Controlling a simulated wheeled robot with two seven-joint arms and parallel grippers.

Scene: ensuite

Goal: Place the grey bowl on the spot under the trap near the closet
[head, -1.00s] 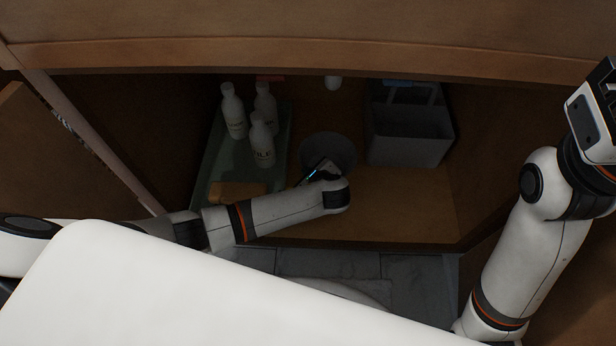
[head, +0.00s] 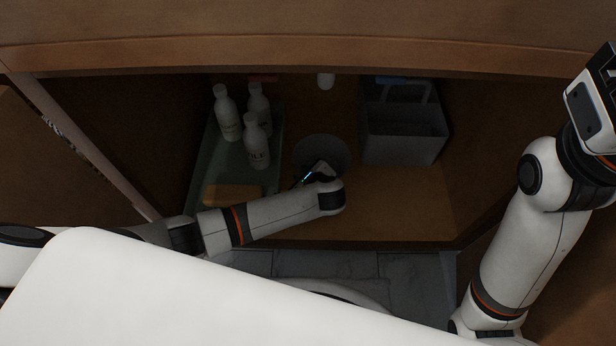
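The grey bowl (head: 322,149) sits inside the dark cabinet, on or just above its wooden floor; I cannot tell which. It is below the white trap end (head: 326,81) that hangs at the cabinet's top. My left gripper (head: 312,174) reaches in from the left and is at the bowl's near rim. Its fingers are small, dark and partly hidden by the wrist, so I cannot tell whether they grip the rim. My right gripper (head: 604,88) is raised at the right edge, outside the cabinet and partly cut off by the picture.
A green tray (head: 209,171) at the left holds white bottles (head: 256,142) and a tan block (head: 233,194). A grey caddy (head: 404,136) stands right of the bowl. Bare cabinet floor (head: 395,205) lies at the front right. The cabinet's upper edge (head: 330,61) overhangs the opening.

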